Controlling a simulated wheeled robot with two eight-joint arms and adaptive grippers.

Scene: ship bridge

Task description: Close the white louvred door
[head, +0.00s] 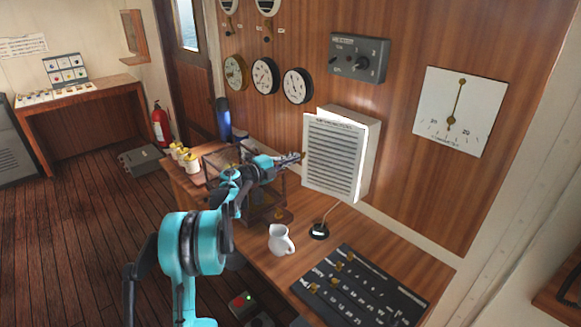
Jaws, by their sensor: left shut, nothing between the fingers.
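The white louvred door (334,156) is the slatted front of a white box (369,155) mounted on the wood-panelled wall. A bright white strip shows along the top behind the door; I cannot tell how wide any gap is. My left gripper (297,160) is shut and empty, its tips close to the left edge of the door. I cannot tell whether they touch it. My right gripper is not in view.
Below, the wooden desk (375,240) holds a white jug (280,240), a small black stand (319,231) and a dark switch panel (360,290). A framed case (215,160) stands behind my left arm. Round gauges (265,76) are on the wall left of the box.

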